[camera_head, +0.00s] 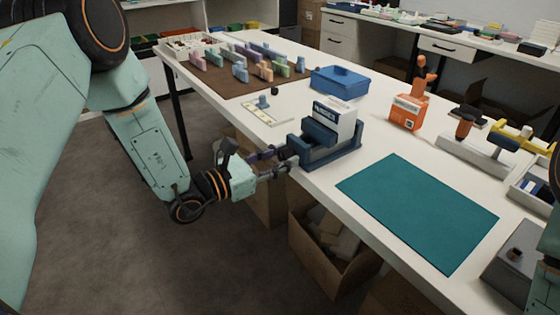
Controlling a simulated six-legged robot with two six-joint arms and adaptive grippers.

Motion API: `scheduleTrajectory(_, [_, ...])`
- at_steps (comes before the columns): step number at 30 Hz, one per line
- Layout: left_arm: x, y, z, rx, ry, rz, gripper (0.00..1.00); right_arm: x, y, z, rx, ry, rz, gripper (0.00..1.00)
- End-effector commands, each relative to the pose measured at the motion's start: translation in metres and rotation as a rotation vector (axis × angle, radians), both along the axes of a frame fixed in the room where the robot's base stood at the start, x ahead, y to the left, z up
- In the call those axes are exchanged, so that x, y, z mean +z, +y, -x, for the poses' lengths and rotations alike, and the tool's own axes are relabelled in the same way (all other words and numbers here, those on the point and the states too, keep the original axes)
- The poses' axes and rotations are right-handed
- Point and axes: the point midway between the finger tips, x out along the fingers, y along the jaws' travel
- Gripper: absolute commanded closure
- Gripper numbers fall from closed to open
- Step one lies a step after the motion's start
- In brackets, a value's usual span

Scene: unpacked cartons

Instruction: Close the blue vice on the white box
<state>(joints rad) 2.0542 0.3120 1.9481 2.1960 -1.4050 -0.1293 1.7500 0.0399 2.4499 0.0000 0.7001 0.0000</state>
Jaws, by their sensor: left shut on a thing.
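The blue vice (345,153) stands near the left front edge of the white table. The white box (343,118) stands upright between its jaws, with dark print on its face. Whether both jaws touch the box cannot be told from here. My left gripper (283,160) reaches in from the left, past the table's edge, and is shut on the vice's handle at its left end. The fingers hide most of the handle. My right gripper is out of view.
A teal mat (418,208) lies right of the vice. A blue tray (340,82) and an orange carton (406,112) stand behind it. Colored blocks stand on a brown mat (219,84) further back. An open cardboard carton (318,262) stands on the floor below the edge.

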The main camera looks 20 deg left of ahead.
Motion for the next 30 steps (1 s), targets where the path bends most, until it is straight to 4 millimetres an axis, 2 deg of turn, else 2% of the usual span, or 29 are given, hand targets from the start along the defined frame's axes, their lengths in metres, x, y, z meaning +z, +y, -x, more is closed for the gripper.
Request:
scheduleTrajectory(12, [-0.0006,-0.0001,0.0003,0.0,-0.103,-0.133,0.97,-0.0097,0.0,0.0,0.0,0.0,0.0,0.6])
scheduleTrajectory(26, [-0.0004,-0.0002,0.0004,0.0,-0.112,-0.145,0.97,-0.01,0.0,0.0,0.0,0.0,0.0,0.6])
scheduleTrajectory(27, [-0.0003,-0.0002,0.0004,0.0,-0.112,-0.145,0.65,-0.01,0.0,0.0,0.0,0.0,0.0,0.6])
scheduleTrajectory(30, [-0.0005,-0.0002,0.0004,0.0,-0.112,-0.145,0.57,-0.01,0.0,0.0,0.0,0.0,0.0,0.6])
